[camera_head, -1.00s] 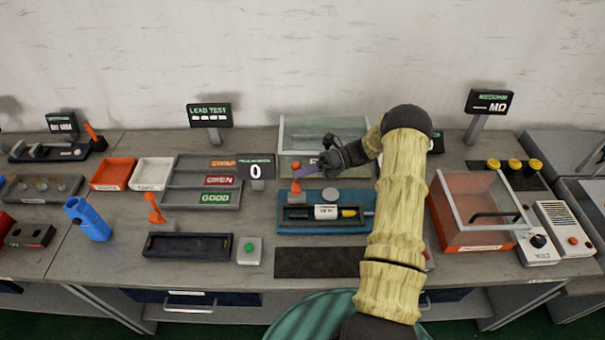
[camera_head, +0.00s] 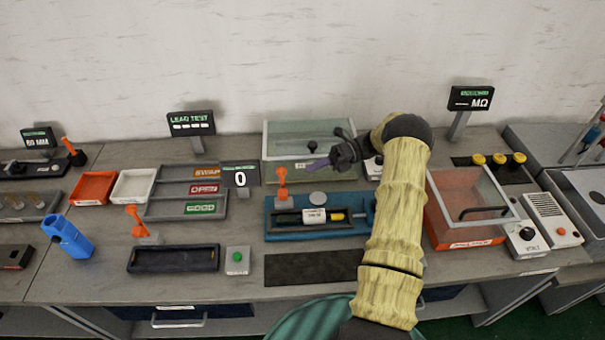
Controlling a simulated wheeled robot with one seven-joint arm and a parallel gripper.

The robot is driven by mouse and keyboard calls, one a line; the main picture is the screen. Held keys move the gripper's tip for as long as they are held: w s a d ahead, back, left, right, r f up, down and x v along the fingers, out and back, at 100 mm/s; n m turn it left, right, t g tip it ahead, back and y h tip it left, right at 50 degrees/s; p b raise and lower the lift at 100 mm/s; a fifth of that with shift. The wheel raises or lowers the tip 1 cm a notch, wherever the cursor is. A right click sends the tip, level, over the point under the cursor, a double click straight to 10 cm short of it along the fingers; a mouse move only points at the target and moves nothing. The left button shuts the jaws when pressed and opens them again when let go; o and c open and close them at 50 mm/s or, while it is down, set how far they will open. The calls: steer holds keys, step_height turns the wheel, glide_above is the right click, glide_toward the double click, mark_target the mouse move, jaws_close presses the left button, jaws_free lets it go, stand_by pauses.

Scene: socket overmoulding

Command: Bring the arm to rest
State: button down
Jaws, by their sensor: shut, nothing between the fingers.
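My arm, in a yellow ribbed sleeve, reaches up from the bottom of the head view and bends left at its dark elbow. My gripper (camera_head: 318,165) has purple fingertips and points left. It is shut and empty, in the air in front of the glass-lidded box (camera_head: 310,136) and above the blue fixture (camera_head: 285,228). The fixture holds a dark cylinder with a white label (camera_head: 314,216) and a yellow end. An orange lever (camera_head: 282,182) stands upright on the fixture, just left of my gripper. My forearm hides the fixture's right end.
A red box with a clear lid (camera_head: 466,242) stands right of my arm, with a white control unit (camera_head: 522,240) beside it. Left are a tray with labelled slots (camera_head: 155,208), a blue holder (camera_head: 66,238) and a dark empty tray (camera_head: 172,260). A dark mat (camera_head: 314,268) lies clear in front.

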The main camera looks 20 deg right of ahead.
steer(key=shift+d, duration=0.9)
